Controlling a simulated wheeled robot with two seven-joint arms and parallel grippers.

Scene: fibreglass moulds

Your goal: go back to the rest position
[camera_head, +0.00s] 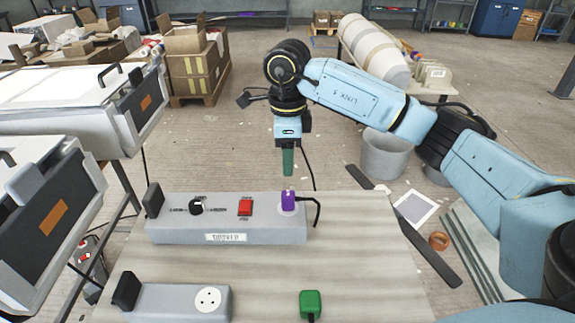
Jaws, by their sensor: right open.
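My right arm comes in from the right and bends down at the wrist. Its gripper (288,162) points straight down above the far edge of the table (370,260), behind the grey control box (170,230). The green fingers are seen edge-on, so the gap between them is hidden. The gripper is open, and nothing shows in it. A purple plug (288,201) with a black cable sits in the socket at the right end of the control box, below the gripper in the picture and apart from it. My left gripper is not in view.
The control box has a black knob (196,206) and a red switch (245,207). A second grey box (165,300) with an empty white socket (208,299) and a green plug (311,303) are nearer. White machines (75,100) stand left; a grey bin (386,155) stands beyond the table.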

